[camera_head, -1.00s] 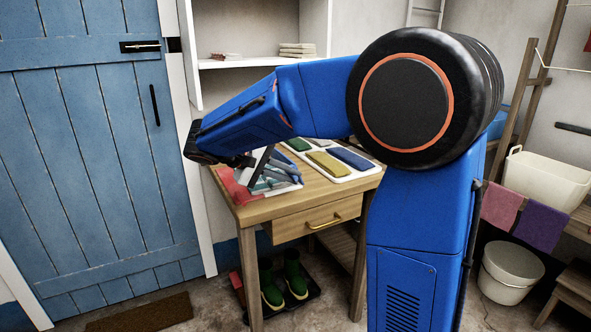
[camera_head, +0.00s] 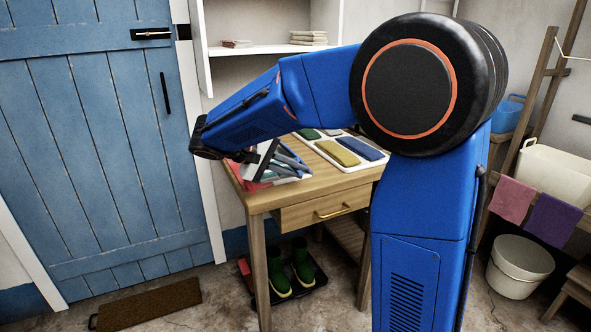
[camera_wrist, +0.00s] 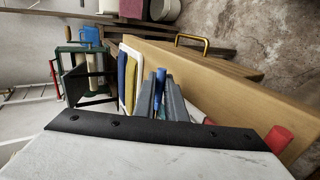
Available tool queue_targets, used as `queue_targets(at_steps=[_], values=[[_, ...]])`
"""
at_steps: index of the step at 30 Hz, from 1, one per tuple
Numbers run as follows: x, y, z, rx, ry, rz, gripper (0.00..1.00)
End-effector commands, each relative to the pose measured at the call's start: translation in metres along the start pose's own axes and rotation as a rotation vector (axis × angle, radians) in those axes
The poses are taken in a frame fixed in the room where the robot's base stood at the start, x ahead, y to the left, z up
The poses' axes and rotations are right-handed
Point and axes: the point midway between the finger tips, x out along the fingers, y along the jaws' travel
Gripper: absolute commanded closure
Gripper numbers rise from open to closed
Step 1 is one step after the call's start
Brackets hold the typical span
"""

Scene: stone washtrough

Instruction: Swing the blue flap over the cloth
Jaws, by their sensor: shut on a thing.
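My gripper (camera_head: 284,164) is low over the left end of the wooden table. In the wrist view its grey fingers (camera_wrist: 160,98) are shut on a narrow blue piece, the blue flap (camera_wrist: 160,78), seen nearly edge-on. Only a small part of the flap shows; my fingers and arm hide the rest. A red part (camera_head: 249,180) lies beside my gripper at the table's left edge, and its end also shows in the wrist view (camera_wrist: 278,138). The cloth under the flap cannot be made out.
The wooden table (camera_head: 290,197) has a drawer with a brass handle. A white tray (camera_head: 317,149) with folded green, yellow and blue cloths lies to the right of my gripper. Green boots (camera_head: 302,262) stand below. A blue door (camera_head: 110,130) is at the left.

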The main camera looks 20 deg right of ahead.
Motion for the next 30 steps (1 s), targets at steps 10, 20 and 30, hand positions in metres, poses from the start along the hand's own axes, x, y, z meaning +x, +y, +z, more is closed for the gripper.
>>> queue_targets(at_steps=[10,20,30], values=[[0.001,-0.006,0.001,-0.009,-0.003,-0.007,0.71],[-0.011,-0.004,0.0,-0.005,0.0,-0.006,0.71],[-0.073,-0.005,-0.001,-0.007,0.001,-0.005,0.71]])
